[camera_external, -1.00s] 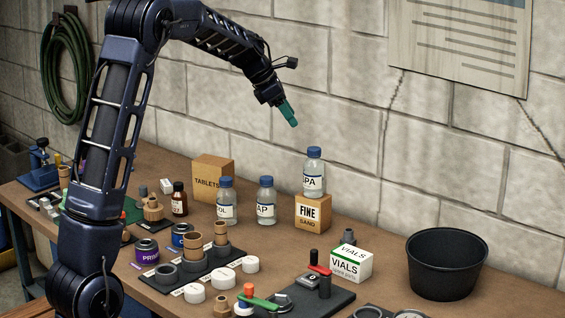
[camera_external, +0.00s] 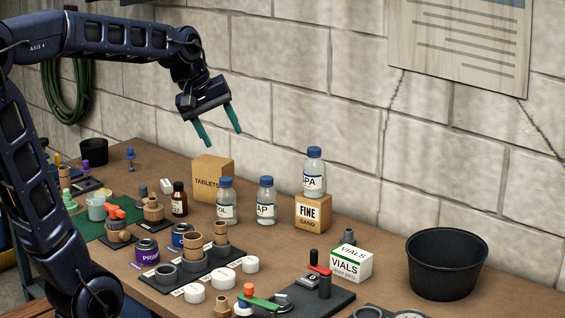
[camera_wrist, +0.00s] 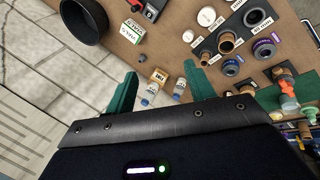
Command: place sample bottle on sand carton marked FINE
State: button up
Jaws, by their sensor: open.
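The sand carton marked FINE (camera_external: 312,213) stands on the bench near the wall. A clear bottle with a blue cap (camera_external: 314,173), its label reading "PA" in part, stands upright on top of it. Two similar blue-capped bottles stand on the bench to the left, one labelled "OL" in part (camera_external: 226,202) and one "AP" in part (camera_external: 266,202). Which is the sample bottle I cannot tell. My gripper (camera_external: 221,139) is open and empty, in the air above the TABLETS box. In the wrist view the FINE carton (camera_wrist: 159,75) shows between the fingers.
A TABLETS carton (camera_external: 212,180) and a brown bottle (camera_external: 179,199) stand left of the bottles. A VIALS box (camera_external: 351,264) and a black bucket (camera_external: 446,265) stand to the right. Cups and lids crowd the front of the bench. The wall is close behind.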

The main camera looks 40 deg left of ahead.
jog(key=s+f+m+y, duration=0.1)
jog(key=s+m, duration=0.3)
jog(key=s, duration=0.4)
jog(key=s+d+f+m+y, duration=0.1)
jog(key=s+f+m, duration=0.3)
jog(key=s, duration=0.4)
jog(key=shift+s+f+m, duration=0.35)
jog(key=shift+m, duration=0.45)
